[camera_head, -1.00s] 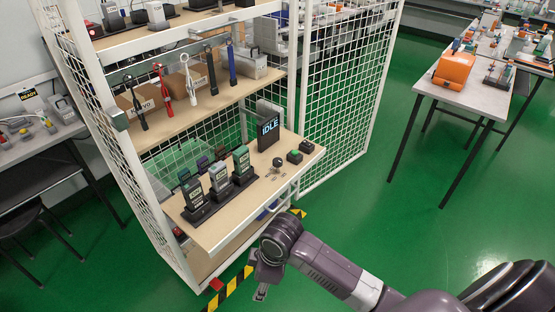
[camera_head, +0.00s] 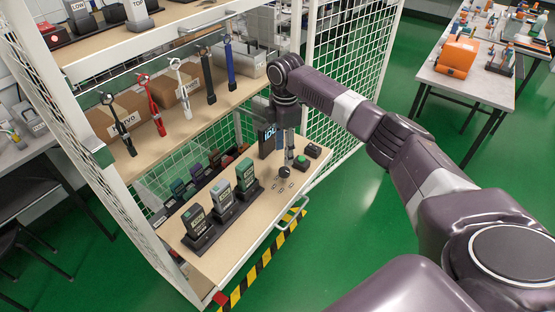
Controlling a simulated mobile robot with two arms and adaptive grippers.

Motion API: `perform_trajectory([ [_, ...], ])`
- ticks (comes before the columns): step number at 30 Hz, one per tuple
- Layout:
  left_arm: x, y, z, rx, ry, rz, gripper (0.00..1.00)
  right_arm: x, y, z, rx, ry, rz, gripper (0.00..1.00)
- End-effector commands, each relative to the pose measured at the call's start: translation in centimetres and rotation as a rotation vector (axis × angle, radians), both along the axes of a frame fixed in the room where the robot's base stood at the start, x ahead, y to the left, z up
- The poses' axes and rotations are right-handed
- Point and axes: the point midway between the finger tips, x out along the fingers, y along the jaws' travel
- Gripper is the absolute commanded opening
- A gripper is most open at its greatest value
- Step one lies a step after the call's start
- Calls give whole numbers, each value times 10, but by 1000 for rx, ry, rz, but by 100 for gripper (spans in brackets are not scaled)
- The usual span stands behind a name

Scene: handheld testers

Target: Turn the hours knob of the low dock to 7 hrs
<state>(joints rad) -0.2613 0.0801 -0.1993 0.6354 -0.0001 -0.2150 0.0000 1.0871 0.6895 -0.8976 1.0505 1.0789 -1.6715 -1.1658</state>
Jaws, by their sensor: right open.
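The low dock sits on the pulled-out lower shelf (camera_head: 262,222). Its small dark round hours knob (camera_head: 284,172) stands on the shelf with marks around its base; they are too small to read. A dark display (camera_head: 267,143) with blue letters stands behind it, partly covered by my right gripper. A black dock base (camera_head: 205,241) holds three handheld testers (camera_head: 221,198). My right gripper (camera_head: 287,160) is open and points down just above and behind the knob, empty; I cannot tell whether it touches anything. My left gripper is out of view.
A green button on a black box (camera_head: 301,161) and another black box (camera_head: 313,150) lie right of the knob. A row of further testers (camera_head: 195,170) stands behind. White mesh (camera_head: 350,75) encloses the rack's right side.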

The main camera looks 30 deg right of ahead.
Motion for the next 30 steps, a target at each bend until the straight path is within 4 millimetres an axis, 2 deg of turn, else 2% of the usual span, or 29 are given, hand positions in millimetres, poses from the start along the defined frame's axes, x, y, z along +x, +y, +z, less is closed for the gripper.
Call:
perform_trajectory([
  [6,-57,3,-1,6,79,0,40,-1,1,-36,0,4,0,44],
  [10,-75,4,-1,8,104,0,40,-1,1,-54,0,3,-1,44],
  [14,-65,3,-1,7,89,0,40,-1,1,-67,-1,2,0,44],
  [19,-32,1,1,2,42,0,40,-1,2,-72,0,-1,1,44],
  [21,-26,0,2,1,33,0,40,-1,2,-72,0,-1,1,44],
  [24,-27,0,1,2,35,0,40,-1,2,-72,0,-1,1,44],
  [30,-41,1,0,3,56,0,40,-1,1,-72,-1,-1,0,22],
])
